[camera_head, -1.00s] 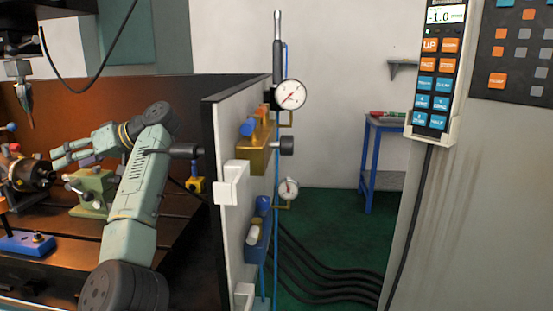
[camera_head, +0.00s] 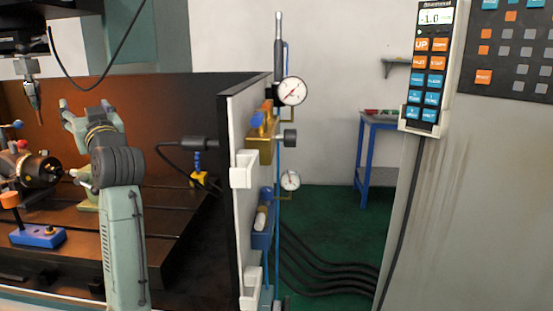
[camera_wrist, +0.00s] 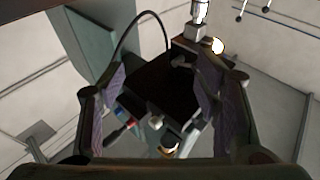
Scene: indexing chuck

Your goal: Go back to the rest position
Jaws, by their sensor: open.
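My gripper (camera_head: 85,112) is raised at the left of the head view, in front of the brown back wall of the machine. It points up and away from the camera. In the wrist view the two fingers (camera_wrist: 160,84) stand wide apart, with purple pads facing each other and nothing held between them. The dark chuck (camera_head: 38,170) is to the left of and below the gripper, apart from it.
A blue block with an orange knob (camera_head: 38,236) sits on the bed at lower left. The open white door panel (camera_head: 245,205) stands right of my arm, with gauges (camera_head: 292,92) beyond. A control pendant (camera_head: 428,75) hangs at right. Black cables (camera_head: 325,275) cross the green floor.

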